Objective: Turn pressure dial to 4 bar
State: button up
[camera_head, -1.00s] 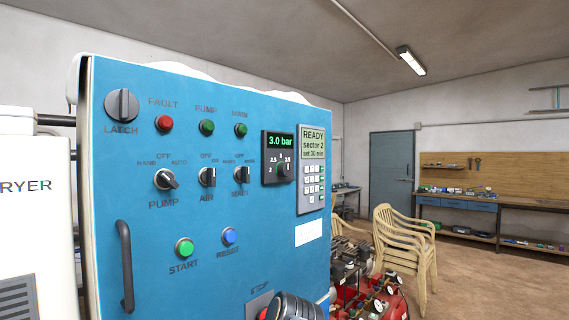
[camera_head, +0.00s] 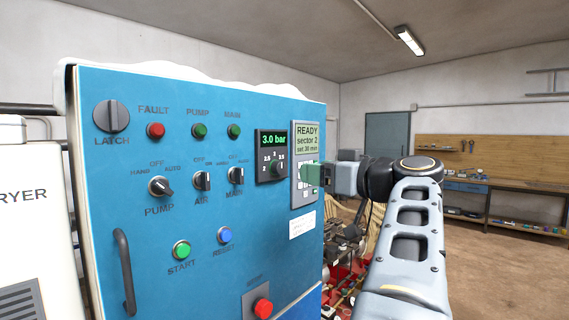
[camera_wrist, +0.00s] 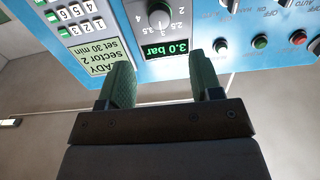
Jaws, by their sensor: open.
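The pressure dial (camera_head: 274,167) is a dark round knob with a scale around it, on a black plate under a green display (camera_head: 273,140) reading 3.0 bar. In the wrist view the dial (camera_wrist: 160,15) appears upside down at the top, with the display (camera_wrist: 166,50) below it. My gripper (camera_head: 312,174) is in front of the keypad panel, just right of the dial and apart from it. In the wrist view its two green fingers (camera_wrist: 163,80) are spread with nothing between them, framing the display area.
The blue cabinet (camera_head: 105,190) carries switches, lamps and buttons left of the dial, and a red stop button (camera_head: 262,307) low down. The keypad panel (camera_head: 307,140) reads READY, sector 2, set 30 min. Red machinery (camera_head: 340,270) stands right of the cabinet.

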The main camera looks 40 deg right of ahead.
aim_at(281, 167)
jog(key=w+p, duration=0.1)
jog(key=w, duration=0.2)
jog(key=w+a+p, duration=0.1)
jog(key=w, duration=0.2)
jog(key=w+p, duration=0.1)
jog(key=w, duration=0.2)
jog(key=shift+w+a, duration=0.25)
jog(key=shift+a, duration=0.15)
jog(key=c, duration=0.9)
